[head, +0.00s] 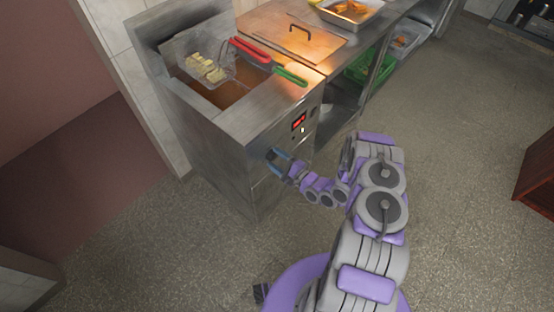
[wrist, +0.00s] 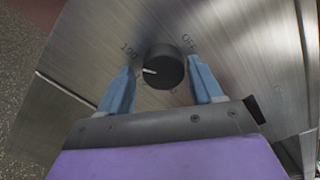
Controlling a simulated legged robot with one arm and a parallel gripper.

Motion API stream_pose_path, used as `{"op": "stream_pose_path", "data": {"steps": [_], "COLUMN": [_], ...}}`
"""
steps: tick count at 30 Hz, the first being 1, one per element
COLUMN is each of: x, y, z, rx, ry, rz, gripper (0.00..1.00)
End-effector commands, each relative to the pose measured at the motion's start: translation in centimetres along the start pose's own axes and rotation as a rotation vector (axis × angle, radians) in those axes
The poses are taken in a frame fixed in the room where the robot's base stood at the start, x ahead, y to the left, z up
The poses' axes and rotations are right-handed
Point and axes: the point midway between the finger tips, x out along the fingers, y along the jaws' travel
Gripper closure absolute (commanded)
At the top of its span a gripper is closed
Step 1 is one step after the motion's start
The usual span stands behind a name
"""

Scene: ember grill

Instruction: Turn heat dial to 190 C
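The heat dial (wrist: 164,67) is a black round knob with a white pointer line on the fryer's brushed steel front panel. In the wrist view its pointer aims left, toward the printed "190" label (wrist: 129,49); the "OFF" label (wrist: 188,42) is at its upper right. My gripper (wrist: 160,85) is open, with one blue finger on each side of the dial. I cannot tell whether the fingers touch it. In the head view my gripper (head: 277,157) is at the fryer's front panel, and the dial is hidden there.
The fryer (head: 222,120) has a red display (head: 299,122) on its front. A basket with pale food (head: 205,67) sits in the left well, with red (head: 249,49) and green (head: 290,77) handles nearby. A green crate (head: 370,68) is under the counter.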

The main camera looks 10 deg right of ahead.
Motion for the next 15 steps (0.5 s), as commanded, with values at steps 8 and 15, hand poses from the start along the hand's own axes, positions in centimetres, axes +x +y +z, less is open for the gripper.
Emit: {"op": "stream_pose_path", "data": {"steps": [8, 15], "x": [0.0, -1.1], "y": [-0.2, -0.3], "z": [0.1, 0.0], "rx": [-0.003, -0.002], "ry": [-0.002, -0.001], "rz": [-0.004, -0.005], "gripper": [0.24, 0.24]}}
